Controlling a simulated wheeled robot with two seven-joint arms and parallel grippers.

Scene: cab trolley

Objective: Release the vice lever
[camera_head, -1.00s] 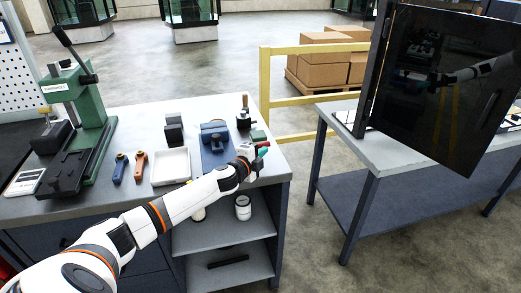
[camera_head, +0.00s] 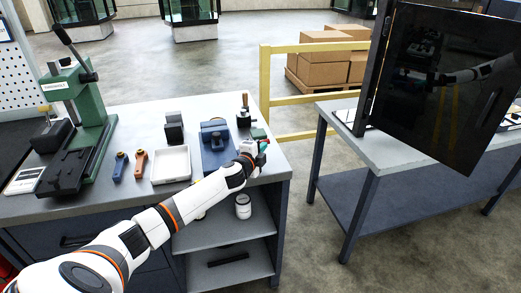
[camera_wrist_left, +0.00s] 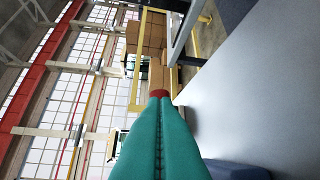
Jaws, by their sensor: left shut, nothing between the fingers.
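A blue vice (camera_head: 215,135) stands on a blue base plate on the grey bench, left of my left gripper (camera_head: 261,149). A small red knob (camera_head: 264,142) shows right at the gripper's teal fingertips. I cannot tell whether it is the vice lever's end, and no lever shaft is clear. In the left wrist view, the teal fingers (camera_wrist_left: 160,100) are closed together with nothing between them. A red round end (camera_wrist_left: 159,93) sits just beyond their tips; whether they touch it is unclear. My right gripper is not in view.
A white tray (camera_head: 171,165), blue and orange handles and a green press (camera_head: 85,120) are further left. A gap separates the bench from the right table (camera_head: 400,150).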

